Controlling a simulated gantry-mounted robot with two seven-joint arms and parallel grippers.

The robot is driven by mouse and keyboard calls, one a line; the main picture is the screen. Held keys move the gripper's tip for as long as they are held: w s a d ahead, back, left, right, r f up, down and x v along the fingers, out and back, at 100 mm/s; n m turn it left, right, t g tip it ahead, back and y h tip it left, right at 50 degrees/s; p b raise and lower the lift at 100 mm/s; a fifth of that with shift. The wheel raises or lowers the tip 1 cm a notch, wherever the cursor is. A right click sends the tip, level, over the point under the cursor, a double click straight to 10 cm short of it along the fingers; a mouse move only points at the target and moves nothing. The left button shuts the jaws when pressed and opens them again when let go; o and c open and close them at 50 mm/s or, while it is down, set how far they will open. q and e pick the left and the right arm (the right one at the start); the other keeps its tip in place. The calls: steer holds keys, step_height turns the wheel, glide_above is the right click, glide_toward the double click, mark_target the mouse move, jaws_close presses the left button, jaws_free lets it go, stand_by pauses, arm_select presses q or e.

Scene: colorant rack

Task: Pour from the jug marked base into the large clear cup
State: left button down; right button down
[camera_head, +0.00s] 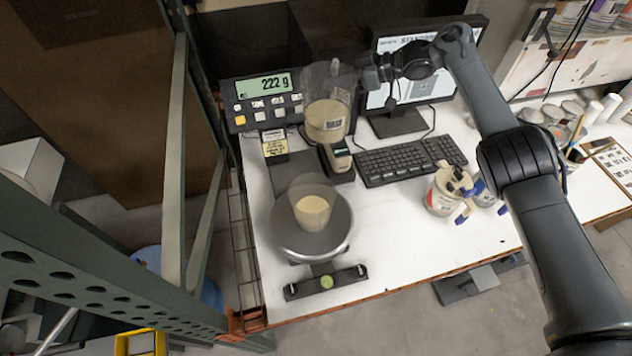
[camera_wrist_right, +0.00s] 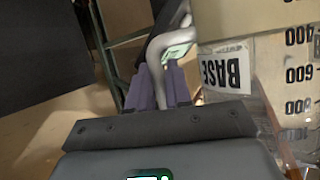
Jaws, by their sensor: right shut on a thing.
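The clear jug (camera_head: 327,118) holds a cream liquid in its lower part and looks about upright in the head view. Its BASE label (camera_wrist_right: 226,70) and volume marks show in the right wrist view. My right gripper (camera_head: 362,72) is shut on the jug's handle (camera_wrist_right: 160,60), at the jug's upper right in the head view. The large clear cup (camera_head: 313,207) stands on the round scale pan (camera_head: 290,243), with cream liquid in its lower part. The jug is behind the cup, apart from it. My left gripper is not in view.
The scale display (camera_head: 264,87) behind the jug reads 222 g. A dark handheld device (camera_head: 338,158) stands below the jug. A keyboard (camera_head: 405,158), monitor (camera_head: 400,110) and labelled can (camera_head: 442,195) are to the right. A green rack post (camera_head: 176,150) stands left of the table.

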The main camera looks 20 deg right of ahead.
steer(key=shift+r+p, duration=2.15)
steer(key=shift+r, duration=0.65)
